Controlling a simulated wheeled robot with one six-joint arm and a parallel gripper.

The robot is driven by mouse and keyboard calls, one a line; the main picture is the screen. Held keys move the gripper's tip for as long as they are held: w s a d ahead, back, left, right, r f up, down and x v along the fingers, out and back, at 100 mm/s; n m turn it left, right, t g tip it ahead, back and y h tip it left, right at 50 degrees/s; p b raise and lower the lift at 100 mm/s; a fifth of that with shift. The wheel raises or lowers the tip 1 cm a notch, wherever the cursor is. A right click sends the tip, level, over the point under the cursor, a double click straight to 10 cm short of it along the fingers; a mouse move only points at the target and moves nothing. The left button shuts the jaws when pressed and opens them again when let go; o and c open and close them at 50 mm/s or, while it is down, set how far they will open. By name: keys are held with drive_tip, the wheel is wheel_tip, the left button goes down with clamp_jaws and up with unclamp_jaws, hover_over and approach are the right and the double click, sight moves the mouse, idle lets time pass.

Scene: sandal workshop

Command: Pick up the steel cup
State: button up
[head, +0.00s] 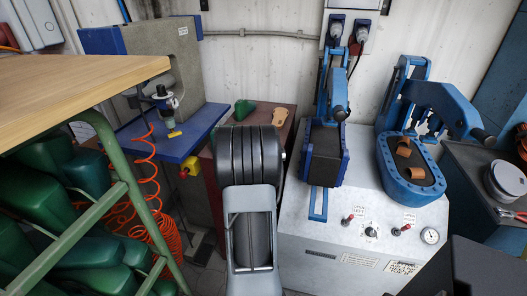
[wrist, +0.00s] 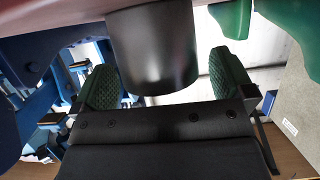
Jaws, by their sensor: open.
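In the wrist view, a smooth dark grey cylinder (wrist: 152,48), which looks like the steel cup, meets a reddish-brown surface at the top edge of the picture. My gripper (wrist: 165,80) is open, with a green textured pad on each finger. The cylinder shows between the two fingers, close to the left one, with a bright gap on the right. I cannot tell whether a finger touches it or how deep it sits between them. In the head view my arm covers part of the reddish-brown bench (head: 222,160), and neither cup nor fingers can be seen.
A green piece (head: 245,109) and a tan piece (head: 282,116) lie on the bench. Green shapes (wrist: 232,16) show close right of the cylinder in the wrist view. A blue-topped machine (head: 177,133) stands left, a blue press (head: 412,182) right. A wooden tabletop (head: 70,85) is at near left.

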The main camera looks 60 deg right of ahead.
drive_tip(key=shift+w+d+f, duration=0.15)
drive_tip(key=shift+d+f, duration=0.1)
drive_tip(key=shift+d, duration=0.3)
drive_tip(key=shift+c, duration=0.2)
drive_tip(key=c, duration=0.9)
